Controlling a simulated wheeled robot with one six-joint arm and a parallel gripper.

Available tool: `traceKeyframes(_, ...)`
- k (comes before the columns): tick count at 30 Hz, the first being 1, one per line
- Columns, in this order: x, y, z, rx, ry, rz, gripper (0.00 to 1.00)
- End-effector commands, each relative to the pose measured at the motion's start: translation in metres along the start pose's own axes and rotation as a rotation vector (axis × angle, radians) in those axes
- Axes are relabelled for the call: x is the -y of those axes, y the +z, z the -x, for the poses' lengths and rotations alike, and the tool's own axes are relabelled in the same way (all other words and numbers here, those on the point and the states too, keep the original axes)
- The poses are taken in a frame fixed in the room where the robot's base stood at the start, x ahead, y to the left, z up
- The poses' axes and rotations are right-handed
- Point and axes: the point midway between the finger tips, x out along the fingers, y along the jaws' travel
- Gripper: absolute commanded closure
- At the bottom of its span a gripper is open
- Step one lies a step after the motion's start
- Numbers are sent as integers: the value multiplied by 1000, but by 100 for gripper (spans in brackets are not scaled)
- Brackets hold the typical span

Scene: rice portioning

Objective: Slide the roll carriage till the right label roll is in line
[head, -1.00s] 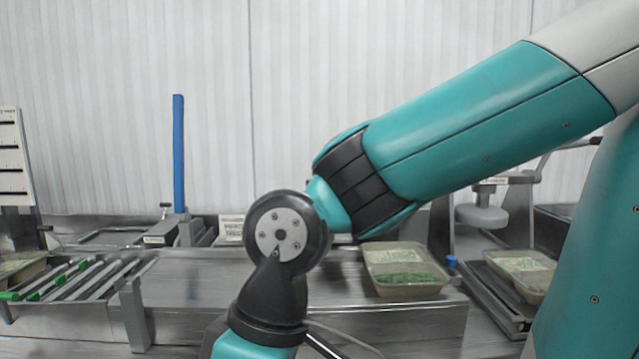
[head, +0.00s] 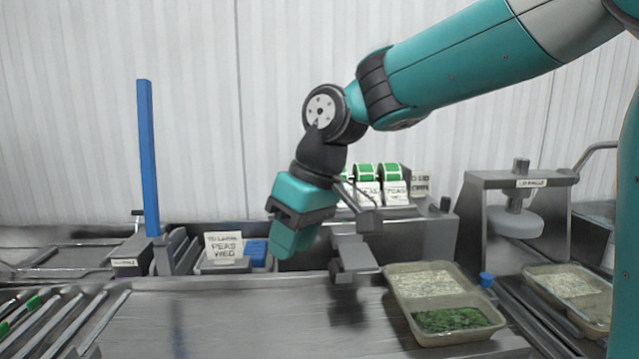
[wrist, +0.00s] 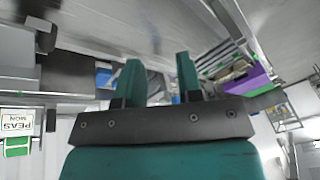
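Several green-and-white label rolls (head: 363,173) stand side by side at the back, right of my wrist, with white labels hanging in front; some read PEAS. My arm hides the left part of this row, so I cannot tell the carriage from its mount. One roll with a PEAS MON label (wrist: 17,120) shows upside down at the left edge of the wrist view. My gripper (head: 283,248) hangs left of the rolls, pointing down, apart from them. In the wrist view its two fingers (wrist: 158,75) stand apart with nothing between them.
A card reading TO LABEL PEAS WED (head: 224,247) stands on a bin left of my gripper. A grey bracket (head: 352,256) juts out right of it. A blue post (head: 148,158) rises at left.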

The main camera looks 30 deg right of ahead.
Motion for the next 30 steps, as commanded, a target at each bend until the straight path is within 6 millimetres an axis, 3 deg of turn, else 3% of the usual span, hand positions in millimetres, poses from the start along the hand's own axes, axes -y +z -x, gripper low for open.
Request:
traceKeyframes(1, -32, -34, 25, -20, 35, -37, 66)
traceKeyframes(3, -77, -70, 48, -48, 85, -78, 66)
traceKeyframes(6, -138, -107, 78, -80, 150, -133, 66)
traceKeyframes(9, -190, -128, 101, -104, 204, -179, 66)
traceKeyframes(12, -226, -138, 116, -120, 244, -211, 66)
traceKeyframes(15, -248, -142, 125, -131, 267, -229, 66)
traceKeyframes(20, -260, -145, 121, -135, 278, -238, 66)
traceKeyframes(30, -277, -152, 57, -132, 275, -237, 66)
